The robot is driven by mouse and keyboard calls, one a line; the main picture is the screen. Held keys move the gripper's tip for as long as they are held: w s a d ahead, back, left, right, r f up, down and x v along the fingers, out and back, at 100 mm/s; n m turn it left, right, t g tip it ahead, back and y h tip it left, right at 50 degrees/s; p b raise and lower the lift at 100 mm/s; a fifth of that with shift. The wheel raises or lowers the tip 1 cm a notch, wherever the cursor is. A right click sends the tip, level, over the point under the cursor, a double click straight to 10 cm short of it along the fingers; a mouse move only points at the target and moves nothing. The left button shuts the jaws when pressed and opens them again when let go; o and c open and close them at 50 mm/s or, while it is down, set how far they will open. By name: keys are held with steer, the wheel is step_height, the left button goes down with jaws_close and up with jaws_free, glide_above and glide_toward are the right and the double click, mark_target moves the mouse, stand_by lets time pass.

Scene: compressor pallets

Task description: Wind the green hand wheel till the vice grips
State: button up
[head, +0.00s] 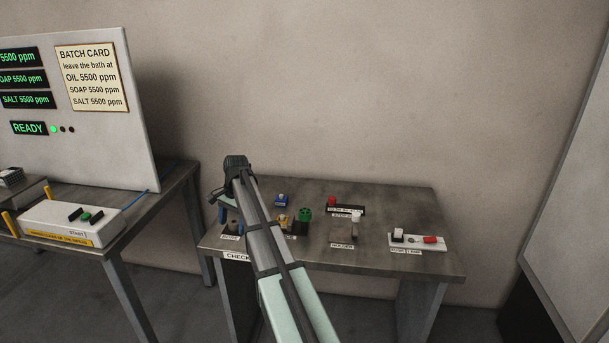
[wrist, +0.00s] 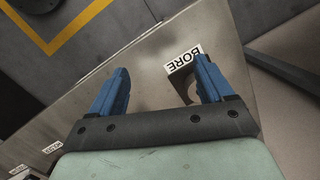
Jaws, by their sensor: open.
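The green hand wheel (head: 305,214) stands on the right-hand table, just right of my forearm in the head view. A dark block under and beside it may be the vice; its jaws cannot be made out. My gripper (wrist: 161,84) is open, with two blue fingers spread apart and nothing held between them. In the head view my gripper (head: 224,213) is over the table's left end, well left of the wheel. The wheel is not in the wrist view.
A BORE label (wrist: 184,58) and a dark round part (wrist: 183,88) lie by my right finger. A blue part (head: 282,200), a red part (head: 332,201) and a white plate (head: 418,243) share the table (head: 380,207). A white START box (head: 60,222) is on the left table.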

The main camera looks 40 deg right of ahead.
steer(key=s+d+r+m+h, duration=0.1)
steer(key=d+r+m, duration=0.1)
steer(key=d+r, duration=0.35)
steer(key=s+d+r+m, duration=0.1)
steer(key=s+d+r, duration=0.15)
steer(key=d, duration=0.65)
steer(key=m+h, duration=0.1)
steer(key=m, duration=0.2)
glide_toward(304, 211)
step_height(304, 211, down, 9)
steer(key=shift+r, duration=0.2)
steer(key=c, duration=1.1)
steer(key=shift+w+m, duration=0.1)
steer(key=shift+m, duration=1.5)
steer(key=shift+c, duration=0.2)
steer(key=o, duration=1.1)
steer(key=shift+o, duration=0.7)
